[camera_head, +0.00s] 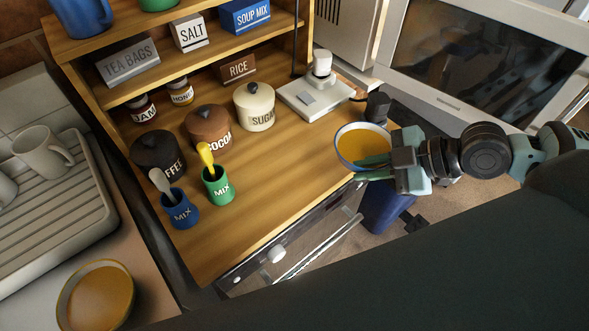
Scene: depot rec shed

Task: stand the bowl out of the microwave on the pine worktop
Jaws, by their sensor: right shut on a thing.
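A bowl (361,142) with a pale rim, blue outside and orange-yellow inside, is held by my right gripper (375,167). The gripper is shut on the bowl's right side and reaches in from the right. The bowl appears upright and overlaps the right edge of the pine worktop (265,190); I cannot tell its height above it. The microwave (348,38) is at the top, with a pale door with a dark window (480,50) that looks swung open; its inside is hidden. My left gripper is not in view.
Coffee (158,156), cocoa (208,128) and sugar (254,107) jars, blue (181,210) and green (218,187) mix cups with spoons, and a small scale (312,98) stand on the worktop. Its middle and right are bare. Another orange bowl (97,295) is lower left.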

